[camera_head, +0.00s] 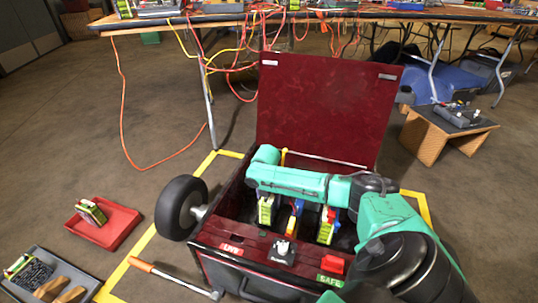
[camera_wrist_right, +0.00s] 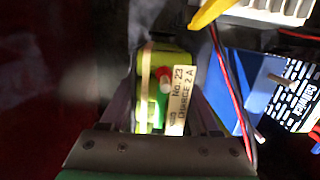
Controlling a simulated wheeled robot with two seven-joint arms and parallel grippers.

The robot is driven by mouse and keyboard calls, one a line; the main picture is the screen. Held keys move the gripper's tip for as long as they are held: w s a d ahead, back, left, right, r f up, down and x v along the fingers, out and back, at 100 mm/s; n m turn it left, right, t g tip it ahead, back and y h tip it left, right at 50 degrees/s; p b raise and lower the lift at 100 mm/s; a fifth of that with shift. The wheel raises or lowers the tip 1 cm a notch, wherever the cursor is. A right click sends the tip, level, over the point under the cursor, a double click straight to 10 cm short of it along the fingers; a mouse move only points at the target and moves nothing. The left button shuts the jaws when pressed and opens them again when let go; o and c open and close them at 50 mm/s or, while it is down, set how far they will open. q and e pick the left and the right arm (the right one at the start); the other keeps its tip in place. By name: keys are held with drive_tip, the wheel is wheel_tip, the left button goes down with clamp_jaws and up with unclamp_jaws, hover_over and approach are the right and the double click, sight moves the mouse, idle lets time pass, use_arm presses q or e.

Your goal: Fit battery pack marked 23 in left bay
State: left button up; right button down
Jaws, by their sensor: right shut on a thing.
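The battery pack marked 23 (camera_wrist_right: 153,100) is yellow-green with a pale strap, a red knob and a white label. In the right wrist view it stands between the fingers of my right gripper (camera_wrist_right: 163,104), which is shut on it. In the head view my right arm reaches over the dark red chest (camera_head: 208,238), and the gripper itself is hidden. A yellow-green pack (camera_head: 265,211) shows inside the chest at left, below the arm's end; its number is unreadable there. Another similar pack (camera_head: 326,228) shows farther right. My left gripper is out of view.
A blue charger (camera_wrist_right: 296,92) and red and black wires lie right of pack 23. The chest's front has a LIVE label (camera_head: 232,249), SAFE label (camera_head: 330,281) and red switch (camera_head: 333,263). A red tray (camera_head: 120,222) with another pack and a grey tray (camera_head: 85,281) stand left.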

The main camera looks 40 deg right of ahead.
drive_tip(key=shift+f, duration=0.65)
